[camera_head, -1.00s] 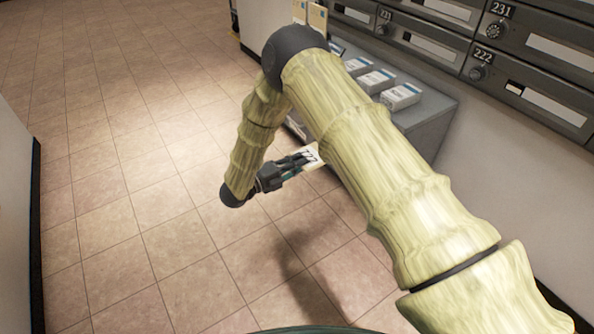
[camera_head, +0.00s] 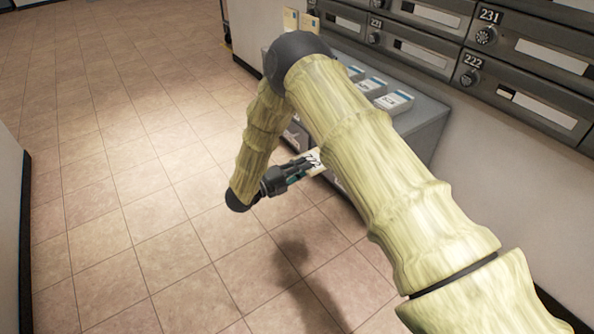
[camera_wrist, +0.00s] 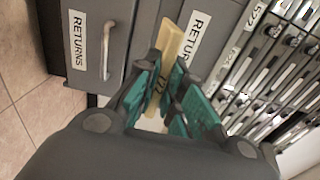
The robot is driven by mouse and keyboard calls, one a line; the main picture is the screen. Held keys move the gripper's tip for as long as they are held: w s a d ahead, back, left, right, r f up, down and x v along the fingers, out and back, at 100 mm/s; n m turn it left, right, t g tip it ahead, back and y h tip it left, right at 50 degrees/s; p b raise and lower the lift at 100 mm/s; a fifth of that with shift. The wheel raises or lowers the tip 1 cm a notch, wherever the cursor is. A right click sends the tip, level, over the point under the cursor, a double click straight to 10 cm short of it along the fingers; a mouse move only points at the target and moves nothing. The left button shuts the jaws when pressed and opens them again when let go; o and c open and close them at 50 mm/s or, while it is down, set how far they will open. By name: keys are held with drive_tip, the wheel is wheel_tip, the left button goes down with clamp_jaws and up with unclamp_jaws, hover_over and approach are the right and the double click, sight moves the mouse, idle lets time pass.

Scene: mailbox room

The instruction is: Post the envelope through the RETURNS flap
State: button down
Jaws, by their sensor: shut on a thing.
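One white RETURNS label (camera_wrist: 77,39) is on a grey front with a metal handle (camera_wrist: 106,49). A second RETURNS label (camera_wrist: 195,40) is on a grey face just right of the envelope's far end. I cannot make out the flap's opening or whether the envelope touches that face.
A grey counter (camera_head: 428,118) carries several white boxes (camera_head: 393,101) behind my arm. Numbered grey mailboxes (camera_head: 527,82) line the wall at upper right. The tiled floor (camera_head: 130,190) to the left is clear. A pale wall or panel (camera_head: 10,230) stands at the left edge.

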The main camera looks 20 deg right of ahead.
sight(317, 160)
drive_tip(key=shift+x, duration=3.1)
drive_tip(key=shift+f+p, duration=0.1)
drive_tip(key=shift+p, duration=0.2)
drive_tip(key=shift+p+x, duration=0.5)
drive_tip(key=shift+x, duration=5.35)
drive_tip(key=c, duration=1.4)
unclamp_jaws()
drive_tip(key=shift+f, duration=0.1)
drive_tip(key=shift+c, duration=0.2)
drive_tip(key=shift+s+a+f, duration=0.1)
drive_tip(key=shift+a, duration=0.1)
drive_tip(key=shift+v, duration=0.8)
drive_tip(key=shift+p+v, duration=1.1)
drive_tip(key=shift+v, duration=2.45)
drive_tip(key=shift+c, duration=0.4)
clamp_jaws()
